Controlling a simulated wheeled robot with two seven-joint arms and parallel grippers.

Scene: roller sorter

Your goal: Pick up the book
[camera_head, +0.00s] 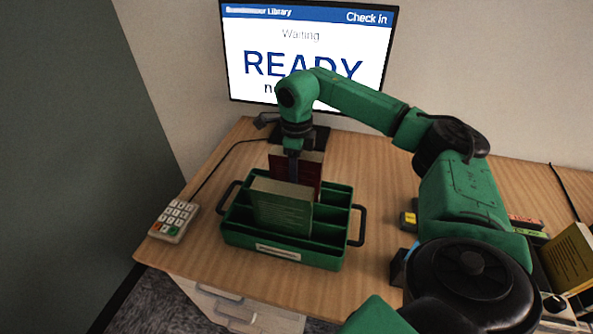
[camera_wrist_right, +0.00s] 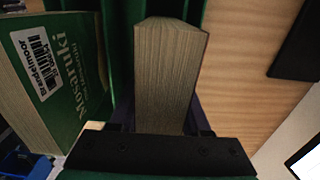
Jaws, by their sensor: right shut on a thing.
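A dark red book (camera_head: 307,173) stands upright in the rear part of a green divided tray (camera_head: 338,263). My right gripper (camera_head: 293,172) comes down on it from above and is shut on it. In the right wrist view the gripper (camera_wrist_right: 163,125) has the book's cream page block (camera_wrist_right: 168,65) between its fingers. A green book (camera_head: 282,207) stands in front of it in the tray and hides its lower part. That green book also shows in the right wrist view (camera_wrist_right: 62,70), with a barcode label. My left gripper is not in view.
A monitor (camera_head: 305,50) reading READY stands behind the tray, close to my right arm. A keypad (camera_head: 173,220) lies at left on the wooden desk (camera_head: 205,262). More books (camera_head: 570,258) stand at far right. The tray has open slots and side handles.

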